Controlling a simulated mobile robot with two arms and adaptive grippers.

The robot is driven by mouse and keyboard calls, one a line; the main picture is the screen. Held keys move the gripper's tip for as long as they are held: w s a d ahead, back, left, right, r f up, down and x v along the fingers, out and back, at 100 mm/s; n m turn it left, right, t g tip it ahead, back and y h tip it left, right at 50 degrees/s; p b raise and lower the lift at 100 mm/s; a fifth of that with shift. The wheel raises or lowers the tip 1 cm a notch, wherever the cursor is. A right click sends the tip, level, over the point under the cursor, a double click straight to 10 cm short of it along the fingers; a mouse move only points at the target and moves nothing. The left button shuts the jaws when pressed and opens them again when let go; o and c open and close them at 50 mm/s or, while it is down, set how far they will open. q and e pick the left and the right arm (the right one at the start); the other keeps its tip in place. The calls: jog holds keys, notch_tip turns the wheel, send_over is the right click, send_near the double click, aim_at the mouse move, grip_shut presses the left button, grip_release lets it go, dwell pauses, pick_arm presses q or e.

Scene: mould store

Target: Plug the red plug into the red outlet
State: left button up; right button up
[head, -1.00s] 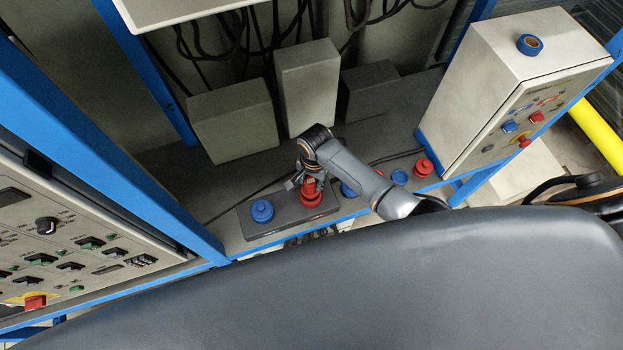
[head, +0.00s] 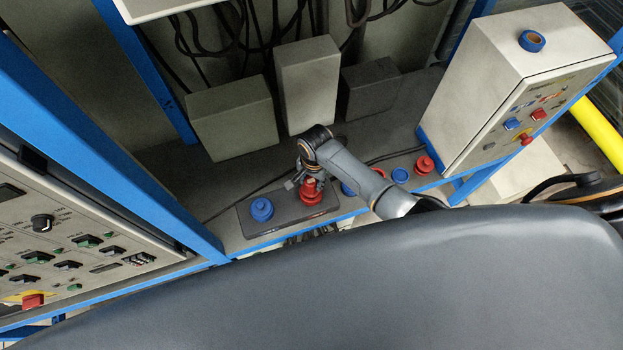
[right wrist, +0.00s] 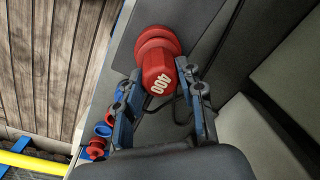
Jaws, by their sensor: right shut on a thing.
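The red plug (right wrist: 160,76), marked "400", is between the fingers of my right gripper (right wrist: 159,72) in the right wrist view. My right gripper is shut on it. The plug is in line with the red outlet (right wrist: 154,38) and meets it with no clear gap. How deep it sits is hidden. In the head view the plug (head: 310,184) is upright over the red outlet (head: 311,198) on the dark grey block (head: 290,225), under my right gripper (head: 306,181). My left gripper is not in view.
A blue outlet (head: 262,209) is left on the same block. Other blue and red round pieces, among them a red one (head: 425,165), stand to the right along the shelf edge. Grey boxes (head: 232,117) stand behind. A control cabinet (head: 490,85) is at right.

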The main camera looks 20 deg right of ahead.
jog(key=shift+f+b, duration=0.5)
jog(key=shift+f, duration=0.35)
dwell(0.3)
jog(key=o, duration=1.7)
jog(key=shift+o, duration=0.2)
jog(key=shift+r, duration=0.1)
notch_tip(320, 180, up, 5)
jog(key=p, duration=0.6)
jog(key=shift+r, duration=0.15)
jog(key=shift+r+p, duration=0.75)
jog(key=shift+r, duration=0.3)
